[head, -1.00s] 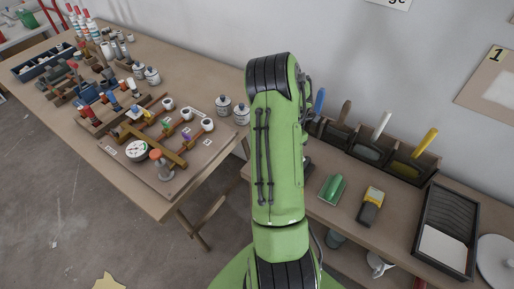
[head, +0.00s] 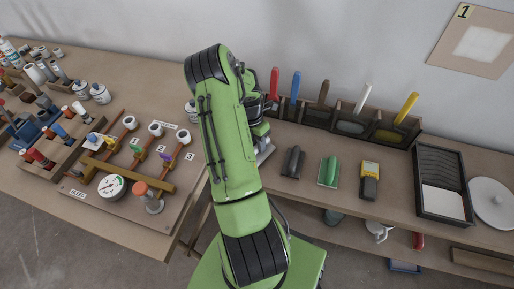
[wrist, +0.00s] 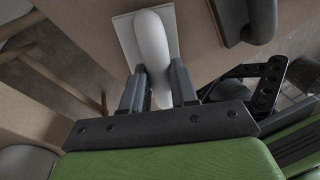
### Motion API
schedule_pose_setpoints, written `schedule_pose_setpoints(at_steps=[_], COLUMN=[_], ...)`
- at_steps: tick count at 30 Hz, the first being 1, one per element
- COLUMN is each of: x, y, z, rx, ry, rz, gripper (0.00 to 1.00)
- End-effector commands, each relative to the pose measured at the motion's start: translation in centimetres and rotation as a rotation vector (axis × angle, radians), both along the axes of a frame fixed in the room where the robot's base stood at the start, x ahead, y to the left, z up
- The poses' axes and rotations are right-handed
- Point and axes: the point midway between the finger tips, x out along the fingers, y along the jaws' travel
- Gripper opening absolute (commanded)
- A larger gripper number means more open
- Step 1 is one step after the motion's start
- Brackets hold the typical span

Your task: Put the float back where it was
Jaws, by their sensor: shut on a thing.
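My gripper (wrist: 157,88) is shut on the handle of a float with a rounded pale grey handle (wrist: 150,38) and a flat, light plate. In the head view a small part of this grey float (head: 265,151) shows beside my arm, at the left end of the right-hand bench. My arm hides most of the gripper there. I cannot tell whether the plate touches the bench top. A black float (head: 292,162) lies just to its right, also seen in the wrist view (wrist: 262,18). A green float (head: 328,172) lies further right.
A yellow and dark grey tool (head: 369,181), a black tray (head: 443,183) and a white disc (head: 494,203) lie further right on the bench. A rack (head: 350,122) of upright coloured handles stands behind. The left table (head: 125,235) carries a board with valves and a gauge.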

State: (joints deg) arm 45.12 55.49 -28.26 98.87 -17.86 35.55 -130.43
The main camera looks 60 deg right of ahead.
Motion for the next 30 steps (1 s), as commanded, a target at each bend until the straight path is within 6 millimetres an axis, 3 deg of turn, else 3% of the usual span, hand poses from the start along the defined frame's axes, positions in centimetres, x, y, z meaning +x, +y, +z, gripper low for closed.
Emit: schedule_pose_setpoints(at_steps=[1,3,11,12,16,25,30], x=[-0.1,0.0,0.0,0.0,0.0,0.0,0.7], y=[0.0,0.0,0.0,0.0,0.0,0.0,-0.2], z=[-1.2,-1.8,-1.9,-1.8,-1.8,-1.4,1.9], rx=[0.002,0.001,0.000,0.000,0.000,0.000,-0.005], ry=[0.003,0.001,0.000,0.000,0.000,0.000,-0.003], rz=[-0.001,-0.001,0.000,0.000,0.000,0.000,0.001], gripper=[0.04,0.04,0.00,0.34,0.54,0.54,0.54])
